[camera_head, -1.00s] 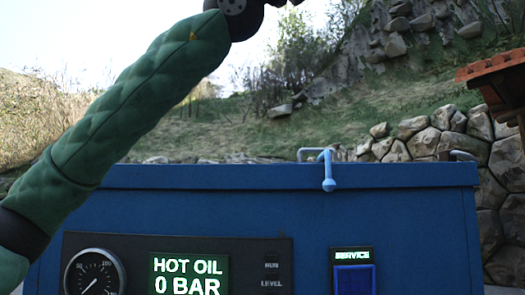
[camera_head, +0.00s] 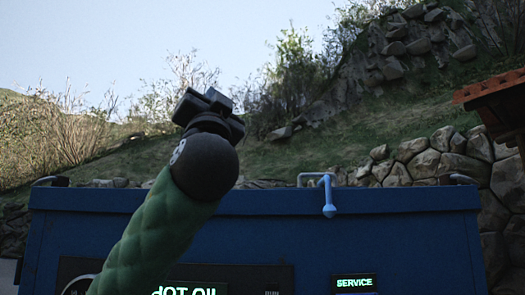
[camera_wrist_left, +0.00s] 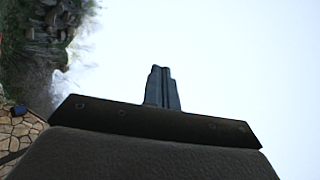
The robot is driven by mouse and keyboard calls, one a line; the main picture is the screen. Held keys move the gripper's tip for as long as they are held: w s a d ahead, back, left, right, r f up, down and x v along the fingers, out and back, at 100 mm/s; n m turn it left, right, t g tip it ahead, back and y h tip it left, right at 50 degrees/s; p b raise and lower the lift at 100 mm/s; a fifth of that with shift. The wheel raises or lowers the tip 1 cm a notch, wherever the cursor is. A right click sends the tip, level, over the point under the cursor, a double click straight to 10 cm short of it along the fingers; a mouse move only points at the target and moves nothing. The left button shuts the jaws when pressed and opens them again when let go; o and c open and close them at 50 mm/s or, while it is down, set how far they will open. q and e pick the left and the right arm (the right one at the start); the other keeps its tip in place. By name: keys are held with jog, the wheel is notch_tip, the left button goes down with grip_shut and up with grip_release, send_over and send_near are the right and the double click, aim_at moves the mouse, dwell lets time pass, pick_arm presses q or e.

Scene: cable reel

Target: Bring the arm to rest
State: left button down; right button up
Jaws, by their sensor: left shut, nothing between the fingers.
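My left arm comes up from the bottom in the head view, in a green padded sleeve with a dark rounded wrist. My left gripper (camera_head: 210,108) is at its upper end, in front of the hillside and above the blue cabinet's top edge. In the left wrist view the gripper's fingers (camera_wrist_left: 162,88) are together with nothing between them, against bright sky. My right gripper is not in view.
A blue cabinet (camera_head: 400,240) spans the lower view, partly hidden by my arm. A light-blue lever (camera_head: 328,195) hangs at its top edge. Its lit SERVICE sign (camera_head: 354,283) is at lower right. A stone wall (camera_head: 425,158) and a tiled roof (camera_head: 490,90) stand at right.

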pick_arm(q)
jog(key=w+a+f+m+g+h, duration=0.15)
jog(key=w+f+g, duration=0.4)
jog(key=f, duration=0.85)
jog(key=w+a+f+n+g+h, duration=0.1)
jog(key=w+f+g+h, duration=0.2)
jog(key=w+f, duration=0.85)
jog(key=s+f+g+h, duration=0.1)
jog(key=s+f+g, duration=0.15)
jog(key=f, duration=1.55)
jog(key=s+f+g+h, duration=0.2)
jog(key=f+g, duration=0.2)
jog(key=f, duration=1.3)
jog(key=s+a+f+n+g, duration=0.15)
jog(key=s+f, duration=0.35)
jog(key=f, duration=0.5)
jog(key=s+a+f+m+g, duration=0.15)
jog(key=s+f, duration=0.25)
jog(key=f, duration=0.6)
jog(key=s+f+n+g, duration=0.25)
jog(key=s+f, duration=0.25)
jog(key=f, duration=0.6)
jog(key=s+f+g, duration=0.3)
jog(key=s+f, duration=0.6)
jog(key=s, duration=0.3)
jog(key=s+f+g, duration=0.3)
jog(key=s+f, duration=0.5)
jog(key=s, duration=0.4)
jog(key=shift+f, duration=0.4)
